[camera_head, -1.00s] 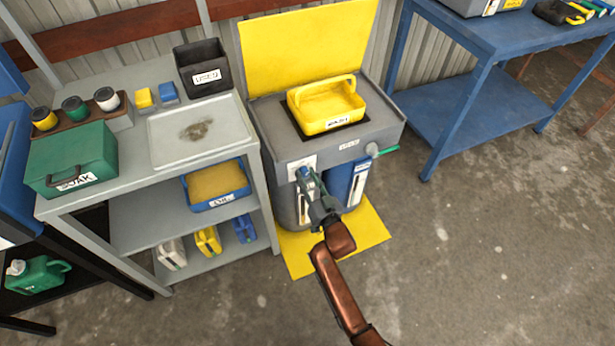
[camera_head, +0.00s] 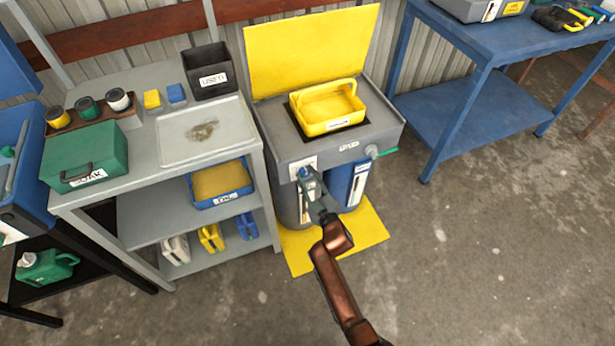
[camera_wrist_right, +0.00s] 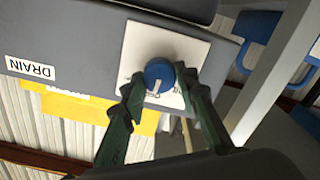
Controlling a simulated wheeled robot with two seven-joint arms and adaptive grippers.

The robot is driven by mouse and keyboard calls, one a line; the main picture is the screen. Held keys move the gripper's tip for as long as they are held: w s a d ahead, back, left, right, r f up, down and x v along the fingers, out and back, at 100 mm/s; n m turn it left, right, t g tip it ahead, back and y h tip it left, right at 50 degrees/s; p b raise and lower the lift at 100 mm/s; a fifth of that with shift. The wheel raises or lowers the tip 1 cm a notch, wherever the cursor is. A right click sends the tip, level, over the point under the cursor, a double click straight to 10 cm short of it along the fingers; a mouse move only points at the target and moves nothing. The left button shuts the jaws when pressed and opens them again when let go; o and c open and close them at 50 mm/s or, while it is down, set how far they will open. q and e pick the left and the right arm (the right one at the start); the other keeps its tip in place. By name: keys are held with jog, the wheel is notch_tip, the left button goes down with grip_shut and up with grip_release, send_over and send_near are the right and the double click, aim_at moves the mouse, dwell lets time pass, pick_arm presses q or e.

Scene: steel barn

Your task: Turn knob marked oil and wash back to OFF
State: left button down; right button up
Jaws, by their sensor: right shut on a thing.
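The blue knob (camera_wrist_right: 158,72) sits on a white plate (camera_wrist_right: 150,50) on the front of the grey wash station (camera_head: 290,150). Its white pointer line points down in the right wrist view. The plate's lettering is partly covered and too small to read surely. My right gripper (camera_wrist_right: 160,82) is shut on the knob, one green finger on each side. In the head view my right gripper (camera_head: 310,183) reaches the station's front and mostly hides the knob. My left gripper is not in view.
A yellow basket (camera_head: 328,108) sits on the station, before a raised yellow lid (camera_head: 310,50). A green-handled tap (camera_head: 380,152) sticks out at its right. A grey shelf (camera_head: 150,222) stands close on the left. Open floor (camera_head: 480,240) lies to the right.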

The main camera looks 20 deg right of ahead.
jog(key=shift+n, duration=0.4)
jog(key=o, duration=1.1)
jog(key=shift+o, duration=0.2)
jog(key=shift+s, duration=0.15)
jog(key=s, duration=1.1)
jog(key=shift+s+d, duration=0.15)
jog(key=shift+s, duration=0.2)
jog(key=shift+f, duration=0.1)
